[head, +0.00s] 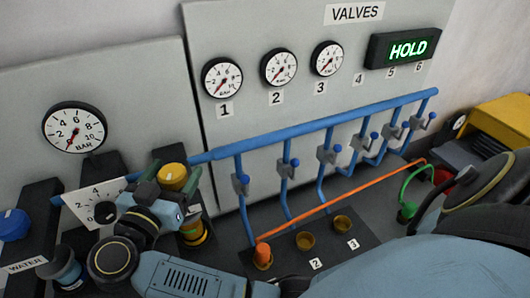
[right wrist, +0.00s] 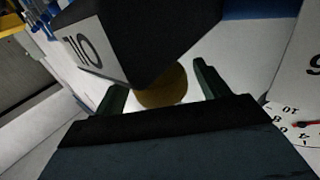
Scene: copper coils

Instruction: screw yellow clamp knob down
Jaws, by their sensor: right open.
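The yellow clamp knob (head: 173,174) sits on top of a dark clamp at the left of the head view, by the end of the blue pipe. My right gripper (head: 168,184) is at the knob, its green fingers spread on either side of it. In the right wrist view the yellow knob (right wrist: 163,88) lies between the open fingers of my right gripper (right wrist: 158,86), with gaps visible on both sides. A black block with a label (right wrist: 88,47) hides part of the knob there. My left gripper is not in view.
A blue manifold pipe (head: 320,125) with several valves runs along the back panel. A round gauge (head: 75,129) and a block with a blue knob (head: 14,224) stand at the left. An orange hose (head: 350,195) crosses the dark socket base.

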